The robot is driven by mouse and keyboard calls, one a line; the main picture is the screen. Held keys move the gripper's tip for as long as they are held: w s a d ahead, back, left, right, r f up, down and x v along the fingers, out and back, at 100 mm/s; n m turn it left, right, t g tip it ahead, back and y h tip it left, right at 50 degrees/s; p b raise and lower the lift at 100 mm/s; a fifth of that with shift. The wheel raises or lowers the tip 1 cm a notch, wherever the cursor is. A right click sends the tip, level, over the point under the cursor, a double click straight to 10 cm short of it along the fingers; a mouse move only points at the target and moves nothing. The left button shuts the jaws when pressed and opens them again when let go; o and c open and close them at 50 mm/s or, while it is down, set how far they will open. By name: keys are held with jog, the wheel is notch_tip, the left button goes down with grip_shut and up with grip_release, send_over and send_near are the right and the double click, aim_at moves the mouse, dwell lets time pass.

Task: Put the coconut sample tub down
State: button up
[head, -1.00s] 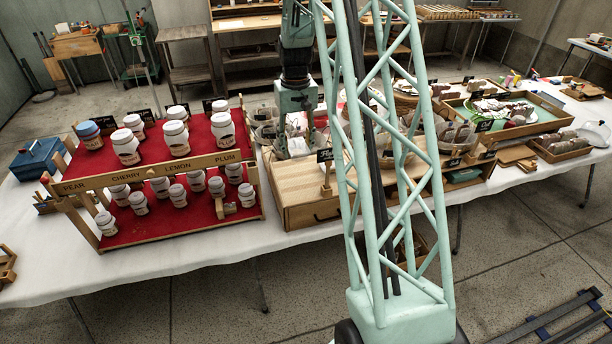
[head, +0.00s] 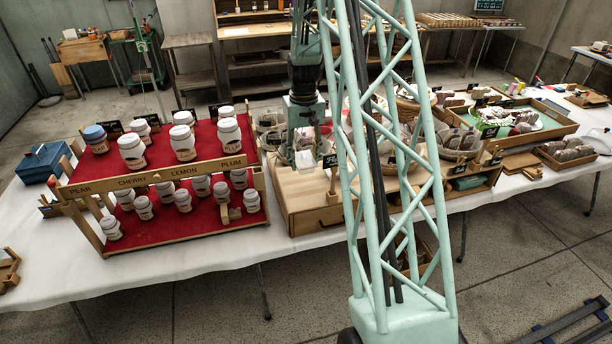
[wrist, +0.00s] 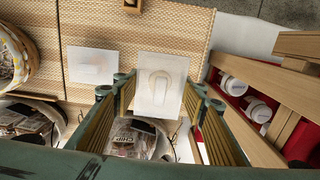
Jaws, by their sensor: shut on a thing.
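The coconut sample tub (wrist: 161,80) shows in the wrist view as a pale, square-topped tub with a faint oval mark. It sits between the two fingers of my gripper (wrist: 159,93), which is shut on it. In the head view my gripper (head: 304,138) points down over the left part of the light wooden box (head: 305,196), with the white tub (head: 305,160) under it. The wooden top (wrist: 130,25) lies below the tub in the wrist view. I cannot tell whether the tub touches it.
A pale square (wrist: 92,65) lies on the wooden top left of the tub. A red jar stand (head: 160,206) with several white jars is close on the left. Baskets (head: 458,138) and a tray (head: 550,123) fill the table's right side. The wooden top's front part is fairly clear.

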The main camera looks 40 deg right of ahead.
aim_at(304, 182)
jog(key=shift+f, duration=1.35)
jog(key=shift+f, duration=1.85)
jog(key=shift+f+b, duration=0.15)
jog(key=shift+b, duration=0.2)
jog(key=o, duration=0.8)
notch_tip(304, 182, up, 11)
jog(key=shift+r+p, duration=0.2)
jog(key=shift+p, duration=0.35)
jog(key=shift+r, duration=0.45)
